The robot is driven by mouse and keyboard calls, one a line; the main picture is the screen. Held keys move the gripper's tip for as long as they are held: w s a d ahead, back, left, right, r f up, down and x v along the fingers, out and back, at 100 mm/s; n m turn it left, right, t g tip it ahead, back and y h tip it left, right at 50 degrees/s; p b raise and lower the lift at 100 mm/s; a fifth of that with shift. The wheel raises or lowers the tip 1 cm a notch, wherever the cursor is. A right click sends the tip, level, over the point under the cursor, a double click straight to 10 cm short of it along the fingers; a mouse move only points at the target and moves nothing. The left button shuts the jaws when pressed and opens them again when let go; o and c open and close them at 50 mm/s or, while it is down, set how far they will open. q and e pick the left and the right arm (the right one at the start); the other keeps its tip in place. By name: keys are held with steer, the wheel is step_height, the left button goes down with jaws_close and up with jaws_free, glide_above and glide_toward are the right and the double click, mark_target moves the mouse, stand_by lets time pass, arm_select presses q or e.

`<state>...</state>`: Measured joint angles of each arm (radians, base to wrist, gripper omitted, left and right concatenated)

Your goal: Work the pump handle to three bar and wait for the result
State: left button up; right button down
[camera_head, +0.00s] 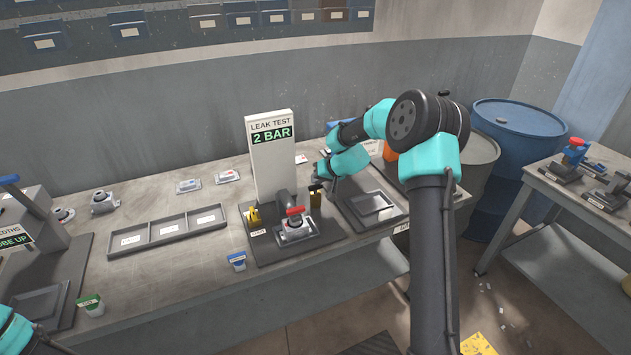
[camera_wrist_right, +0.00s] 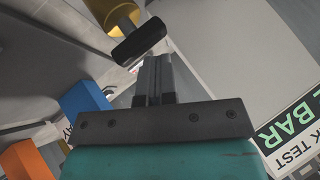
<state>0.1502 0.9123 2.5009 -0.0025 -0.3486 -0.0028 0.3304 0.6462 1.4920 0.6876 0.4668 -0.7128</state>
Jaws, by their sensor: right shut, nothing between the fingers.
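The leak test stand (camera_head: 273,165) is a white upright panel whose green display (camera_head: 271,136) reads "2 BAR". At its base, a casting with a red-tipped clamp (camera_head: 294,222) sits in the fixture. The pump (camera_head: 316,201) stands to the right of it. In the right wrist view the pump shows as a yellow cylinder (camera_wrist_right: 106,14) with a black handle (camera_wrist_right: 138,41). My right gripper (camera_head: 319,180) is at the pump's top. In the wrist view its shut, empty fingers (camera_wrist_right: 154,72) are close to the handle; I cannot tell whether they touch. My left gripper is out of view.
A three-compartment tray (camera_head: 168,230) lies left of the stand, and a dark tray (camera_head: 372,204) lies right of it. A blue-topped small box (camera_head: 237,261) and a green one (camera_head: 91,304) sit near the front edge.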

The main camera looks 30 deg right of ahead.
steer(key=shift+f, duration=0.2)
stand_by(0.5)
steer(key=shift+r, duration=1.95)
steer(key=shift+r, duration=2.5)
stand_by(0.9)
step_height(320, 180, up, 4)
steer(key=shift+f, duration=0.1)
steer(key=shift+f, duration=0.2)
